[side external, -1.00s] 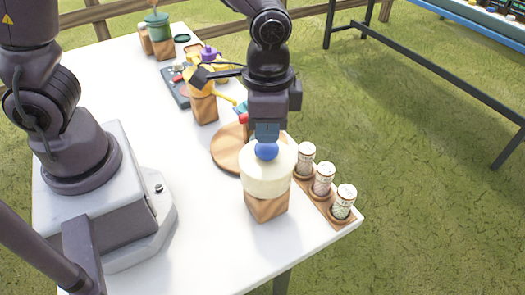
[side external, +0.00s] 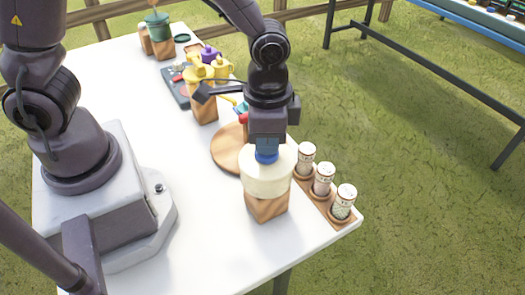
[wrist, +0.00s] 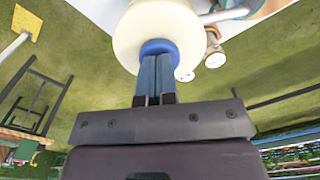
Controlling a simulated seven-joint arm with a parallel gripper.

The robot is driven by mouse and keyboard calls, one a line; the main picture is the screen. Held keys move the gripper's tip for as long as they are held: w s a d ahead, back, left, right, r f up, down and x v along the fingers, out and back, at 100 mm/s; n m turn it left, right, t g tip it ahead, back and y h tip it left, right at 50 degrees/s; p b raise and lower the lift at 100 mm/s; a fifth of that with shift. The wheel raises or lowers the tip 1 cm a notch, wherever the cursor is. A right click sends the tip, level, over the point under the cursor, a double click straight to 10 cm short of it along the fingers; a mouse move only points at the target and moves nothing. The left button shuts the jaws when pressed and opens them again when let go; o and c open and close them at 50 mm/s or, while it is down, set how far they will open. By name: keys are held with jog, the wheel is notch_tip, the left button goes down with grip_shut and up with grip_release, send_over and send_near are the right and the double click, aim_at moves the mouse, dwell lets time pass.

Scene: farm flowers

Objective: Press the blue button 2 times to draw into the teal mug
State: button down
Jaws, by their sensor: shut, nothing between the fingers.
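The blue button (side external: 266,157) sits on top of a round cream dispenser (side external: 268,180) on a wooden block. My gripper (side external: 267,147) is shut, points down and has its fingertips on the button, which shows as a low blue rim under them. In the wrist view the shut fingers (wrist: 157,60) meet the blue button (wrist: 158,46) on the cream top (wrist: 155,22). A small teal piece (side external: 242,106) shows behind my gripper near the round wooden board; I cannot tell whether it is the teal mug.
Three patterned cans (side external: 323,181) stand in a wooden rack right of the dispenser, near the table edge. The round wooden board (side external: 228,150) lies behind it. Yellow pots (side external: 199,73) and a green pot (side external: 157,25) stand farther back. The white table front is clear.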

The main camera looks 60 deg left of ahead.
jog(key=shift+r, duration=1.65)
dwell(1.7)
notch_tip(320, 180, up, 6)
dwell(0.5)
jog(key=s+a+r+n+t, duration=0.5)
jog(key=s+a+r, duration=0.4)
jog(key=a, duration=0.2)
jog(key=shift+a+n+t, duration=0.3)
jog(key=shift+a+n, duration=0.1)
jog(key=shift+n, duration=0.1)
